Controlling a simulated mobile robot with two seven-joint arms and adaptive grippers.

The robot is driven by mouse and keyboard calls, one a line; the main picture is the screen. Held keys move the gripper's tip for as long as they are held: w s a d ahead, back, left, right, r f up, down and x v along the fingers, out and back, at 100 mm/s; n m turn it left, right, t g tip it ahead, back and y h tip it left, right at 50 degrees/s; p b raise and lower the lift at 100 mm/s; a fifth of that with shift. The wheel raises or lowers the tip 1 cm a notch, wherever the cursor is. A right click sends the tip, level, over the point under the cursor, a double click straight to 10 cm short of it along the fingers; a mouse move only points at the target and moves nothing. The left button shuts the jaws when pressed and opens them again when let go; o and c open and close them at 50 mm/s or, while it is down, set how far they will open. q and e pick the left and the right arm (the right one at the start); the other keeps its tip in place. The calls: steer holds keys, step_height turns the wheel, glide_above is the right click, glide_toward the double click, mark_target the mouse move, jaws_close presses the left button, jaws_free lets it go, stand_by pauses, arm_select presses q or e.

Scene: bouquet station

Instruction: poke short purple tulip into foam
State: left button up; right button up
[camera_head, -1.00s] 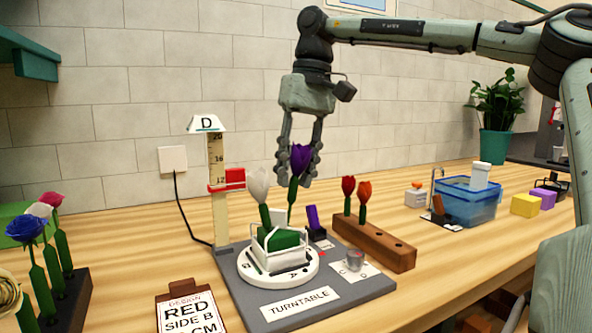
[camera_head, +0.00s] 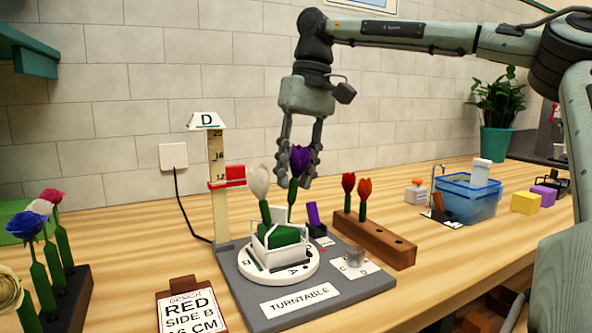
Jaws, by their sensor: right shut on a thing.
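The purple tulip (camera_head: 300,160) is upright between the fingers of my right gripper (camera_head: 299,172), which is shut on it. Its green stem (camera_head: 292,200) reaches down to the green foam (camera_head: 284,237) in the white basket (camera_head: 279,256). I cannot tell how deep the stem tip sits in the foam. A white tulip (camera_head: 259,181) stands upright in the left part of the foam. The basket rests on the round white turntable (camera_head: 309,268) on a grey base (camera_head: 353,287). My left gripper is not in view.
A height gauge (camera_head: 217,185) with a red slider (camera_head: 234,175) stands behind the turntable. A brown block (camera_head: 385,240) with red and orange tulips is to the right. A dark flower rack (camera_head: 75,300) is at left. A sign (camera_head: 192,312) reads RED SIDE B. A blue bin (camera_head: 468,200) stands farther right.

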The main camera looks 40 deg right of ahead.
steer(key=shift+a+f, duration=0.15)
steer(key=shift+f, duration=0.65)
steer(key=shift+a+f, duration=0.1)
steer(key=shift+f, duration=0.65)
stand_by(2.8)
stand_by(0.6)
steer(key=o, duration=0.8)
steer(key=shift+r, duration=0.15)
steer(key=shift+s+d+r, duration=0.1)
steer(key=shift+d+r, duration=0.1)
steer(key=shift+r, duration=0.85)
steer(key=shift+w+d+r, duration=0.1)
steer(key=shift+d+r, duration=0.05)
steer(key=shift+r, duration=0.85)
steer(key=shift+s+d+r, duration=0.1)
steer(key=shift+d+r, duration=0.1)
steer(key=shift+r, duration=0.85)
steer(key=shift+o, duration=0.5)
steer(key=o, duration=0.5)
